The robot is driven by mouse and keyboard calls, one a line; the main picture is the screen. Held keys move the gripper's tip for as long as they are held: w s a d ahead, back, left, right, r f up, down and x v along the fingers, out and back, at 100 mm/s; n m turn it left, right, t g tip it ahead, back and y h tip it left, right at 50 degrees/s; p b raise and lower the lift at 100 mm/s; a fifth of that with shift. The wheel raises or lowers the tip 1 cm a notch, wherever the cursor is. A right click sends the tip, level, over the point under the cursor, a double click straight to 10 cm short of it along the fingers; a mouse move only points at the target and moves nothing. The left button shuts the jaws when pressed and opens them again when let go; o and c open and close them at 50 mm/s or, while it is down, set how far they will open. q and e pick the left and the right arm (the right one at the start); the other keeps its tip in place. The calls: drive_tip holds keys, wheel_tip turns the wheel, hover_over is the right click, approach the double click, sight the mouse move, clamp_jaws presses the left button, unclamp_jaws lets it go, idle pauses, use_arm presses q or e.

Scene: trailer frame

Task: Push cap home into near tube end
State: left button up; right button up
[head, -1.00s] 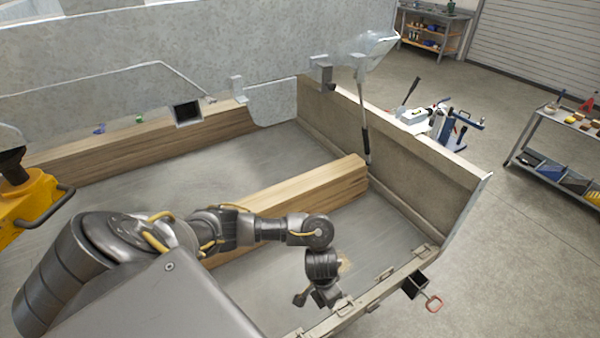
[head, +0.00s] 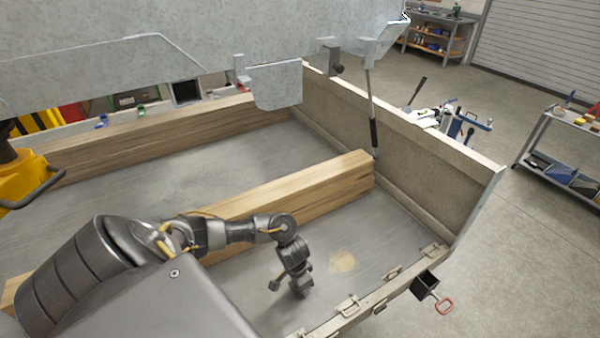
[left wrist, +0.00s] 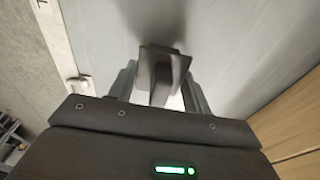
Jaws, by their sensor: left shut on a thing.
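My left gripper (head: 300,288) hangs over the grey floor panel, inside the low front rail. In the left wrist view my left gripper (left wrist: 160,88) is shut on a dark, square-edged cap (left wrist: 172,64), held between the two fingers. The cap cannot be told apart clearly in the head view. Another square tube end (head: 186,91) shows at the far side. My right gripper is out of view.
A wooden beam (head: 290,190) lies behind my left arm. The front rail (head: 375,298) with latches stands between my gripper and the near tube end. A tan side board (head: 400,130) and a strut (head: 373,120) are at the right.

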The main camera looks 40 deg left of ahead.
use_arm(q)
drive_tip(key=shift+f, duration=0.4)
drive_tip(key=shift+f, duration=0.25)
drive_tip(key=o, duration=1.2)
drive_tip(key=shift+r, duration=0.1)
drive_tip(key=shift+c, duration=0.2)
drive_tip(key=shift+f+b, duration=0.2)
drive_tip(key=shift+b, duration=0.4)
drive_tip(key=r+p, duration=0.1)
drive_tip(key=r, duration=0.2)
drive_tip(key=s+r+p, duration=0.1)
drive_tip(key=r, duration=0.3)
drive_tip(key=r+p, duration=0.1)
drive_tip(key=r, duration=0.3)
drive_tip(key=shift+s, duration=0.15)
